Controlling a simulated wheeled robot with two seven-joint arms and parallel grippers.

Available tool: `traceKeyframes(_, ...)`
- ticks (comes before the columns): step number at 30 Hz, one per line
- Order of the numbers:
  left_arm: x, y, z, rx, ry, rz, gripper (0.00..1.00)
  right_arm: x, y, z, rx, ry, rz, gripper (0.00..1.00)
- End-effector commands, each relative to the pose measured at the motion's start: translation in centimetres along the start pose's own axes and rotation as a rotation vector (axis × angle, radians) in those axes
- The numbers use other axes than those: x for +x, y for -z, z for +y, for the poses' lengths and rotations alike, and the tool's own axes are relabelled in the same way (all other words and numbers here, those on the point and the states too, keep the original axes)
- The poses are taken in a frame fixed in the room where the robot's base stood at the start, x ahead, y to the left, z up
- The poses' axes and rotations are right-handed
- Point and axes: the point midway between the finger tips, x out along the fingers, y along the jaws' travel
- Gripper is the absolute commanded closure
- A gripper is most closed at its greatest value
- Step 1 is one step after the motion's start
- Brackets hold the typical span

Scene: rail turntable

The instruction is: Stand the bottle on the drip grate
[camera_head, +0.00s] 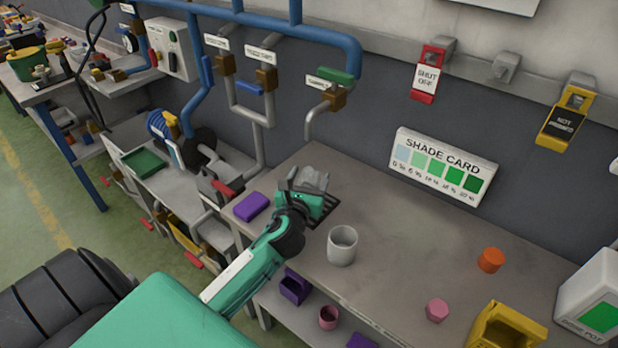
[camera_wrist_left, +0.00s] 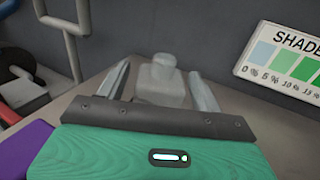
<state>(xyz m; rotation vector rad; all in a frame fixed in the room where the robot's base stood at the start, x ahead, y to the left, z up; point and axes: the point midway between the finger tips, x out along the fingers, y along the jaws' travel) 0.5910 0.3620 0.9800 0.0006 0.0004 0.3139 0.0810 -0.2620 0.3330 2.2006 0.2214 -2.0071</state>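The grey, see-through bottle (camera_wrist_left: 162,78) stands upright between the two fingers of my left gripper (camera_wrist_left: 160,85) in the left wrist view. The fingers are spread, with a clear gap at the bottle's left side and little gap at its right. In the head view the bottle (camera_head: 314,181) shows partly behind my left gripper (camera_head: 308,184). The dark slotted drip grate (camera_head: 327,208) lies on the bench under the gripper and is mostly hidden. I cannot tell whether the bottle's base rests on it. My right gripper is in neither view.
A grey cup (camera_head: 342,246) stands close to the right of my left gripper. A purple block (camera_head: 251,207) lies to the left. A tap (camera_head: 333,98) hangs above. An orange piece (camera_head: 490,260), a pink piece (camera_head: 437,310) and a yellow holder (camera_head: 507,328) are farther right. The bench middle is clear.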

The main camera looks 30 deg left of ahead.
Motion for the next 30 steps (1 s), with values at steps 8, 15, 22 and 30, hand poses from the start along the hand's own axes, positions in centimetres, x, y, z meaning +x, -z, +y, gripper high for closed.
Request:
traceKeyframes(8, 0.0, -0.5, 0.0, -0.001, 0.0, -0.001, 0.33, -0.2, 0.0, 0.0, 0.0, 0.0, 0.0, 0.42)
traceKeyframes(15, -3.4, 0.0, 0.0, 0.001, 0.001, 0.002, 0.33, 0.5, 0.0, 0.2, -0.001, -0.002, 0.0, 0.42)
traceKeyframes(22, -8.1, 0.0, 0.0, 0.0, 0.002, 0.002, 0.33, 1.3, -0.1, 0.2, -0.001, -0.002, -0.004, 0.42)
traceKeyframes(30, -11.4, -0.2, 0.0, 0.0, 0.0, 0.001, 0.33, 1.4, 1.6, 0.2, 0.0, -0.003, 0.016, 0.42)
